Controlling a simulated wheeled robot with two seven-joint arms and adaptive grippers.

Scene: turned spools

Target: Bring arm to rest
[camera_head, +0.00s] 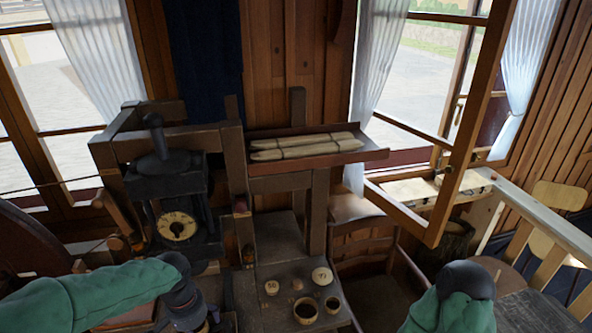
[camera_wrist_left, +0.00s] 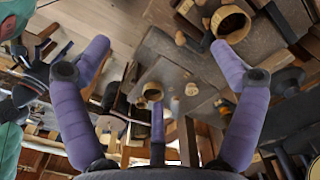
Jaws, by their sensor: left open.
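My left arm in a green sleeve comes in from the left in the head view. Its dark wrist ends near the bottom edge, so the left gripper (camera_head: 204,322) shows only in small part. In the left wrist view the left gripper (camera_wrist_left: 158,47) has its purple fingers spread wide, with nothing between them. My right arm (camera_head: 455,302) shows at the lower right as a green sleeve and dark joint; its gripper is out of sight. Small turned pieces stand on the low wooden table, among them a dark-topped cup-like piece (camera_head: 306,311) and a pale round piece (camera_head: 322,275).
A wooden lathe-like machine (camera_head: 166,170) with a dial stands just beyond my left arm. A shelf (camera_head: 372,154) holds bundled pale sticks. A chair (camera_head: 365,240) is right of the low table (camera_head: 290,262). An open window sash (camera_head: 437,225) juts in at the right.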

